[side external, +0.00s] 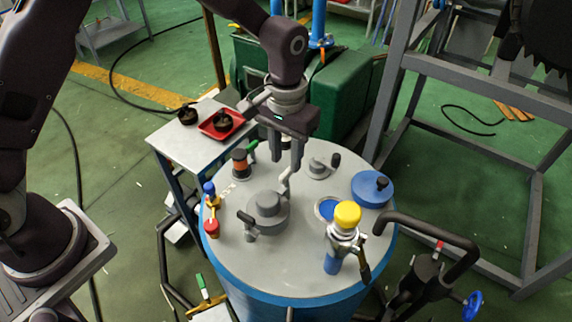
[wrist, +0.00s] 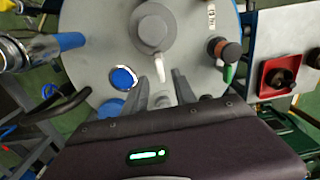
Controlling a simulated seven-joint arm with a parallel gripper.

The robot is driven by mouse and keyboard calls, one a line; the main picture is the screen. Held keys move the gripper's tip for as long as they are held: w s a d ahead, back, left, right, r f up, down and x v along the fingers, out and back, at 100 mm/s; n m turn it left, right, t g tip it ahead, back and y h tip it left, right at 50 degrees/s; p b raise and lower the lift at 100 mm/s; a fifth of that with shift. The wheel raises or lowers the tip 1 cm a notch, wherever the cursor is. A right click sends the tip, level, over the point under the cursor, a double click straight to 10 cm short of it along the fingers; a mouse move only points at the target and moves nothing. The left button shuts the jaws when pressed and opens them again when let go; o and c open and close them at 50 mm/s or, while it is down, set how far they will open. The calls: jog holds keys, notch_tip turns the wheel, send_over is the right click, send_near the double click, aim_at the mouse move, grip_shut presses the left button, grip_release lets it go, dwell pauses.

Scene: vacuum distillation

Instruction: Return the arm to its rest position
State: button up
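My gripper (side external: 288,168) points down above the grey lid of a blue drum (side external: 300,262), near the middle of the lid. My arm comes in from the upper left, bent over the drum.
The lid carries a yellow-capped valve (side external: 346,215), a blue cap (side external: 372,187), an orange-banded fitting with a green handle (side external: 240,163) and a red-and-blue valve (side external: 211,215). A side table (side external: 176,146) holds a red tray (side external: 238,120). A metal frame (side external: 385,95) stands right.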

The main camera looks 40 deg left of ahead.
jog(key=shift+r, duration=1.7)
jog(key=s+a+r+t, duration=0.1)
jog(key=s+a+r, duration=0.35)
jog(key=r, duration=0.25)
jog(key=s+a+r+t, duration=0.1)
jog(key=s+a+r, duration=0.2)
jog(key=s+r, duration=0.3)
jog(key=s+a+r+t, duration=0.1)
jog(key=s+a, duration=0.2)
jog(key=s, duration=0.4)
jog(key=s+a+r+t, duration=0.1)
jog(key=s+a+t, duration=0.1)
jog(key=s, duration=0.5)
jog(key=shift+s+a+r+t, duration=0.3)
jog(key=shift+a+r, duration=0.05)
jog(key=shift+a, duration=0.1)
